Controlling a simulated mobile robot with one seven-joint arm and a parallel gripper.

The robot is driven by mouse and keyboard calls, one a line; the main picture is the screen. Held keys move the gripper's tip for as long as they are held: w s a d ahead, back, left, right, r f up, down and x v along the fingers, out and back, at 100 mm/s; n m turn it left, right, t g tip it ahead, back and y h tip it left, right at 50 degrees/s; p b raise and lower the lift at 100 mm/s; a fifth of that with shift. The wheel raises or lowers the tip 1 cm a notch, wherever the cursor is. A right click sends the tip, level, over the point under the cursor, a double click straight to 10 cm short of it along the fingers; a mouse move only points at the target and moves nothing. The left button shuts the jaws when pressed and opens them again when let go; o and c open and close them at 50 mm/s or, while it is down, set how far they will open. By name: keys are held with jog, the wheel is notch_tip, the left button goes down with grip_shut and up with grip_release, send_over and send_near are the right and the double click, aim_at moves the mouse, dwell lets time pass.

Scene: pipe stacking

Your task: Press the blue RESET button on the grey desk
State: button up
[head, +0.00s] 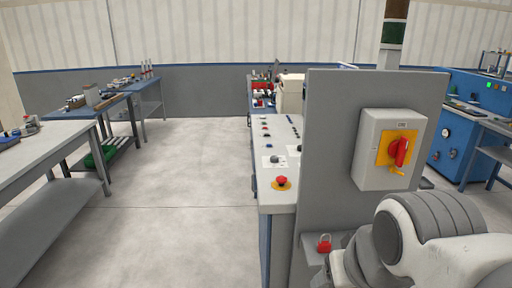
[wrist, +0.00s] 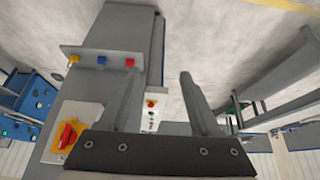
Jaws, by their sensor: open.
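The grey desk (head: 284,203) stands right of centre in the head view, partly hidden by a grey upright panel. A red mushroom button (head: 282,182) on a yellow disc sits at its near end. Several small controls (head: 266,128) run along its top farther back; they are too small for me to tell which is the blue RESET button. In the wrist view, my gripper (wrist: 162,76) is open and empty, fingers apart. A narrow strip of the desk with a red button (wrist: 151,103) shows between the fingers, well beyond them. My gripper is outside the head view.
The grey panel (head: 335,110) carries a switch box (head: 382,170) with a red handle. Workbenches (head: 50,133) stand left. The floor (head: 185,180) between is clear.

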jog(key=shift+c, duration=0.2)
grip_shut()
dwell(1.6)
